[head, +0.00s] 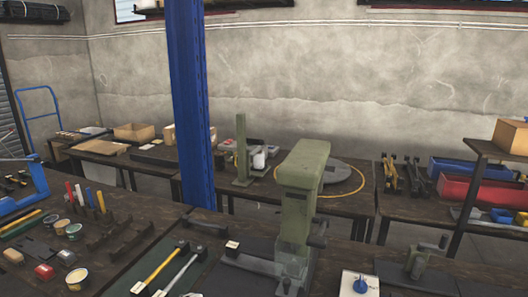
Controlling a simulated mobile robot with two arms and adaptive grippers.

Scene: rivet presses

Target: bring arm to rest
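Neither of my grippers shows in the head view, and I see no part of my arms that I can be sure of. A green rivet press (303,182) stands upright on the near bench, right of the middle. Its lower part looks partly see-through. A smaller green press (424,259) sits on the same bench at the right. Another green press (241,150) stands on the far bench.
A blue post (189,90) rises left of the middle. The near bench holds yellow-handled tools (165,265), tins (78,279) and a white box with a blue knob (359,284). Blue (465,169) and red (470,190) bins stand at the right.

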